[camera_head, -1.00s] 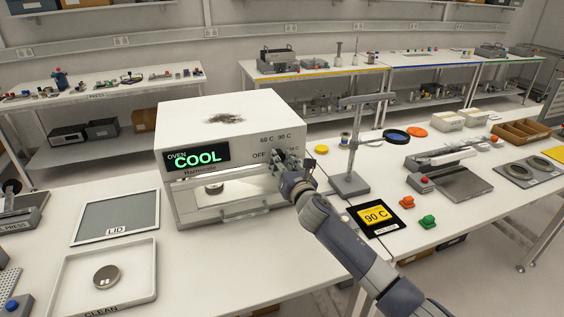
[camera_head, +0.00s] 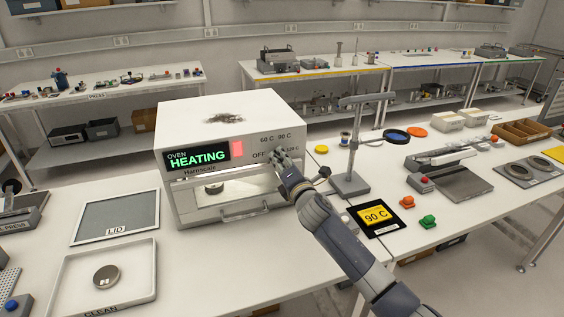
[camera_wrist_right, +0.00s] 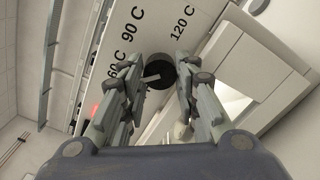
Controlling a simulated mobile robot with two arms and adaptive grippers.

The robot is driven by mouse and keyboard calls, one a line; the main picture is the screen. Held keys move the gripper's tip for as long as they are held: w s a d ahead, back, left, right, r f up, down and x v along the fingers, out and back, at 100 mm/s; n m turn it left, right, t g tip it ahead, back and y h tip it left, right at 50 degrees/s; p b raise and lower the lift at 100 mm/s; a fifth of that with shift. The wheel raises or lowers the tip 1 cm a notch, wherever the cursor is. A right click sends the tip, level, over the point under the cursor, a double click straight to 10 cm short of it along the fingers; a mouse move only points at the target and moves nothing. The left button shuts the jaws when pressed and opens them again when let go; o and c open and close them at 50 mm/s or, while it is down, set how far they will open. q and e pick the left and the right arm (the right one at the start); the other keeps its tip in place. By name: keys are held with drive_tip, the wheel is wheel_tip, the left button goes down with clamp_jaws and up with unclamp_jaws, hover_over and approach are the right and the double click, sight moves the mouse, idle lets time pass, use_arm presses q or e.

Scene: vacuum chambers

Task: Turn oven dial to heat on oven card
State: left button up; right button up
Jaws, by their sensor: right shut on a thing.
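The white oven (camera_head: 235,112) stands on the bench, and its display (camera_head: 197,158) reads HEATING in green beside a lit red lamp (camera_head: 238,149). The oven card (camera_head: 376,216) lies right of the oven and reads 90 C on yellow. My right gripper (camera_head: 279,158) is at the oven's front right, hiding the dial in the head view. In the right wrist view the black dial (camera_wrist_right: 160,74) sits between the fingers of my right gripper (camera_wrist_right: 158,82), which is shut on it. Its pale mark points left, toward the 60 C side; the exact setting is unclear. My left gripper is not in view.
A stand (camera_head: 350,183) rises close to the right of my right arm. A lid (camera_head: 117,216) and a tray (camera_head: 62,287) with a round metal piece (camera_head: 106,278) lie left of the oven. Orange (camera_head: 407,201) and green (camera_head: 427,222) pieces lie beside the card.

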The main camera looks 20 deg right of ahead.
drive_tip(key=m, duration=0.3)
drive_tip(key=shift+f+m, duration=0.1)
drive_tip(key=shift+m, duration=0.3)
drive_tip(key=m, duration=0.3)
drive_tip(key=shift+m, duration=0.4)
drive_tip(key=m, duration=0.3)
drive_tip(key=shift+m, duration=2.2)
drive_tip(key=o, duration=1.1)
drive_tip(key=shift+c, duration=0.2)
